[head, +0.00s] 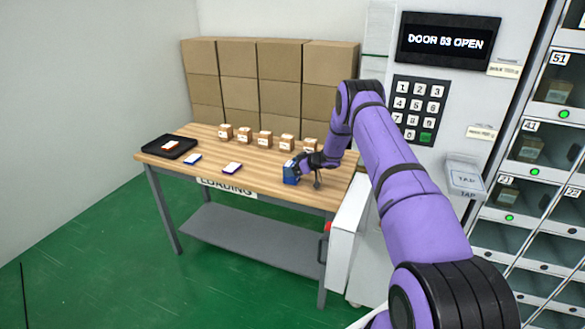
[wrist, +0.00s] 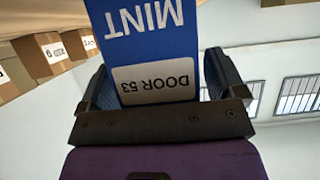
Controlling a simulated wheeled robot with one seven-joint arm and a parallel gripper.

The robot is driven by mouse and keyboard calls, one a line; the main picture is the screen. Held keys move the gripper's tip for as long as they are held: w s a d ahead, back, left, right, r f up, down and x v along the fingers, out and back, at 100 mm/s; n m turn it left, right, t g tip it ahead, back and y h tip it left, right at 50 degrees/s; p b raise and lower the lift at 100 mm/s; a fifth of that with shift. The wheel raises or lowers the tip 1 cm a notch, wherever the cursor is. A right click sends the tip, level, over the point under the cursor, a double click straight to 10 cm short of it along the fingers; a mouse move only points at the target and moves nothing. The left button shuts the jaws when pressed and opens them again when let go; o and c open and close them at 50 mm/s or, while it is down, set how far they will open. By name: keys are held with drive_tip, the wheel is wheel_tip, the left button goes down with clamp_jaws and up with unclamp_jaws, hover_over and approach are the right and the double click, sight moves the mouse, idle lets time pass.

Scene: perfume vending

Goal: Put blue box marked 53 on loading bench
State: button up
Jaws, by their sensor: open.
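The blue box marked 53 (head: 291,173) stands on the wooden loading bench (head: 210,152), near its front right part. In the wrist view the blue box (wrist: 118,52) shows upside-down lettering, "MINT" and "DOOR 53". My gripper (head: 303,172) is at the box in the head view. In the wrist view the fingers of my gripper (wrist: 158,85) are on both sides of the box, with the jaws open. Whether the fingers touch its sides is hard to tell.
Several small brown boxes (head: 265,139) stand in a row behind. A black tray (head: 169,147) and flat blue-and-white packs (head: 232,168) lie to the left. Large cartons (head: 238,90) are stacked behind the bench. The keypad machine (head: 419,108) and lockers (head: 538,150) stand right; its display (head: 447,42) reads "DOOR 53 OPEN".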

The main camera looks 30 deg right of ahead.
drive_tip(key=shift+r, duration=0.1)
drive_tip(key=shift+d+r, duration=0.1)
drive_tip(key=shift+r, duration=0.05)
drive_tip(key=v, duration=0.7)
drive_tip(key=s+a+r+g, duration=0.2)
drive_tip(key=a+r, duration=0.3)
drive_tip(key=r, duration=0.4)
drive_tip(key=s+a+r+g, duration=0.1)
drive_tip(key=s+a+r, duration=0.1)
drive_tip(key=a+r, duration=0.6)
drive_tip(key=s+a+r+m+g+h, duration=0.1)
drive_tip(key=s+a+r, duration=0.3)
drive_tip(key=s+r, duration=0.35)
drive_tip(key=s+a+r+g, duration=0.2)
drive_tip(key=s+a+r, duration=0.35)
drive_tip(key=r, duration=0.35)
drive_tip(key=s+a+r+m+h, duration=0.15)
drive_tip(key=s+r, duration=0.25)
drive_tip(key=s, duration=0.5)
drive_tip(key=s+a+r+m+h, duration=0.1)
drive_tip(key=s+a+r+h, duration=0.2)
drive_tip(key=s, duration=0.6)
drive_tip(key=s+m+t+h, duration=0.1)
drive_tip(key=s+m, duration=0.3)
drive_tip(key=s, duration=1.3)
drive_tip(key=shift+s+d+h, duration=0.2)
drive_tip(key=shift+s+h, duration=0.2)
drive_tip(key=shift+h, duration=0.25)
